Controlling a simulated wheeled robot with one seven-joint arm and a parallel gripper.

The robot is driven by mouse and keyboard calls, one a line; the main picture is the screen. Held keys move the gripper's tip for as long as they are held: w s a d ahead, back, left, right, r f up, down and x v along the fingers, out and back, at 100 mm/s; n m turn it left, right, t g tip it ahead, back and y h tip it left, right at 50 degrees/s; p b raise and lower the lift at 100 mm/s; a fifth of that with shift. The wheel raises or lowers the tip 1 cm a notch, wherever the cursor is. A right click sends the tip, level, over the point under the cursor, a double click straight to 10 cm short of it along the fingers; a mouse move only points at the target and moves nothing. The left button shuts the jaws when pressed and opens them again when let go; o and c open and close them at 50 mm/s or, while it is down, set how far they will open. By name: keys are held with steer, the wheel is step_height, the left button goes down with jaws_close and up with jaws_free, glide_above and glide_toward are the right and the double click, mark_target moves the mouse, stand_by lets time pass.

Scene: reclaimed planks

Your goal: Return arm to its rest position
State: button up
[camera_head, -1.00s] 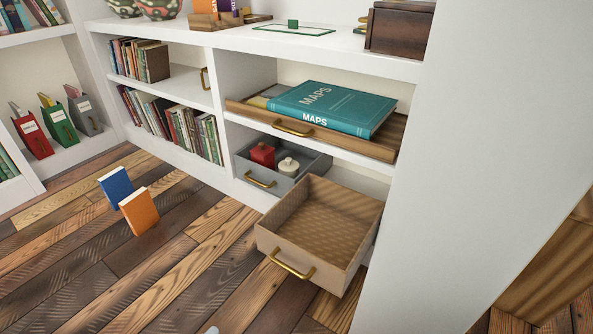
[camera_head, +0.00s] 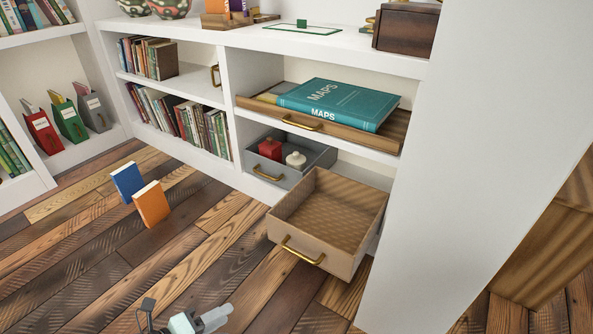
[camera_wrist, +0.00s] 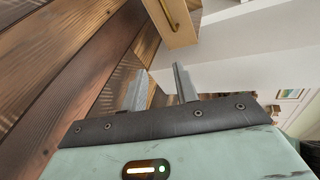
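My gripper (camera_wrist: 160,84) shows in the wrist view with its two grey fingers apart and nothing between them. Plank floor and part of a drawer with a brass handle (camera_wrist: 180,12) lie beyond the fingers. In the head view, part of my arm (camera_head: 185,322) shows at the bottom edge, over the floor and in front of the open drawer; its fingers are hard to make out there. It appears apart from the furniture.
An empty wooden drawer (camera_head: 276,232) is pulled out low. A grey drawer (camera_head: 283,181) holding a red and a white item, and a wooden tray (camera_head: 388,142) under a teal MAPS book (camera_head: 345,104), are above. Blue (camera_head: 127,182) and orange (camera_head: 151,203) books stand on the floor.

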steer(key=w+d+r+m+g+y+p, duration=0.15)
steer(key=d+r+m+g, duration=0.35)
steer(key=d+r+m, duration=0.5)
steer(key=w+d+r+m+g+y+p, duration=0.1)
steer(key=d+r+m+g+y+p, duration=0.3)
steer(key=r+m, duration=0.65)
steer(key=s+d+r+m+y+p, duration=0.1)
steer(key=s+d+r+m+y, duration=0.1)
steer(key=s+d+r+m, duration=0.55)
steer(key=s+d+r+m+y+p, duration=0.2)
steer(key=s+d+r+m+y, duration=0.15)
steer(key=d+r+m, duration=0.55)
step_height(320, 180, up, 37)
steer(key=n+h+p, duration=0.1)
steer(key=p, duration=3.6)
steer(key=shift+s+d+r+n+g+p, duration=0.2)
steer(key=shift+n+g+p, duration=0.1)
steer(key=shift+p, duration=0.1)
steer(key=shift+a, duration=0.1)
